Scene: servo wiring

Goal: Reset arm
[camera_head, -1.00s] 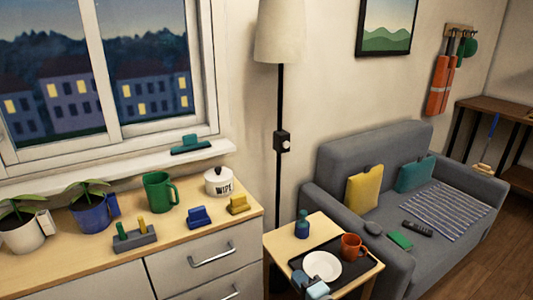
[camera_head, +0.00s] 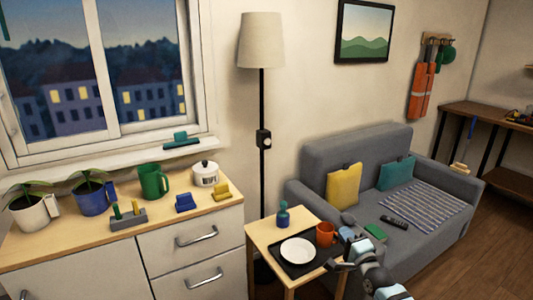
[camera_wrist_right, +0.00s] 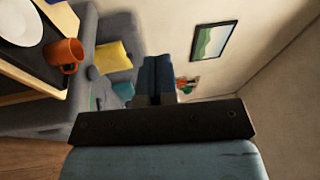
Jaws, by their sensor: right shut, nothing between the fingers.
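My right gripper (camera_head: 335,265) is at the front right corner of the small side table (camera_head: 262,236), its arm coming in from the bottom right. It is shut and empty. In the right wrist view its blue fingers (camera_wrist_right: 157,75) are together and point toward the wall. I cannot tell whether it touches the table edge. My left gripper is not in view.
A black tray (camera_head: 284,264) holds a white plate (camera_head: 297,251) and an orange mug (camera_head: 325,234); a blue bottle (camera_head: 283,216) stands behind. The grey sofa (camera_head: 345,158) is behind to the right. A drawer cabinet (camera_head: 190,240) stands left. Floor at right is clear.

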